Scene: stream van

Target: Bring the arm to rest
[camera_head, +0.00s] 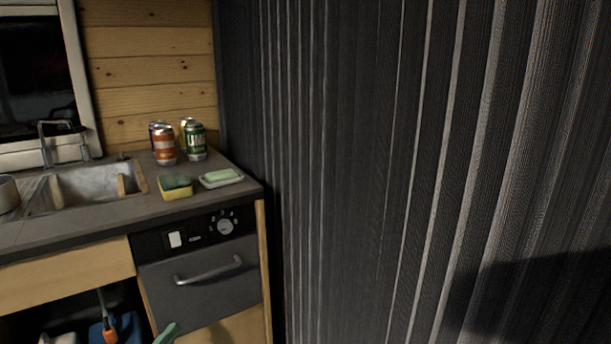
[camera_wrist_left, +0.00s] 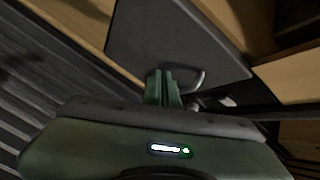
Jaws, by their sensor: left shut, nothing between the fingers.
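My left gripper (camera_head: 167,333) shows only as a small green tip at the bottom edge of the head view, in front of the lower part of the oven. In the left wrist view its two green fingers (camera_wrist_left: 162,86) are close together and shut, with nothing between them. Behind them in that view is the dark oven door (camera_wrist_left: 165,35) with its curved handle. The gripper appears apart from the door, though the exact gap is hard to tell. My right gripper is in neither view.
The oven (camera_head: 205,290) sits under a counter (camera_head: 75,227) with a sink (camera_head: 100,187), several cans (camera_head: 165,146), a sponge (camera_head: 175,187) and a soap dish (camera_head: 221,178). An open shelf below holds bottles (camera_head: 110,330).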

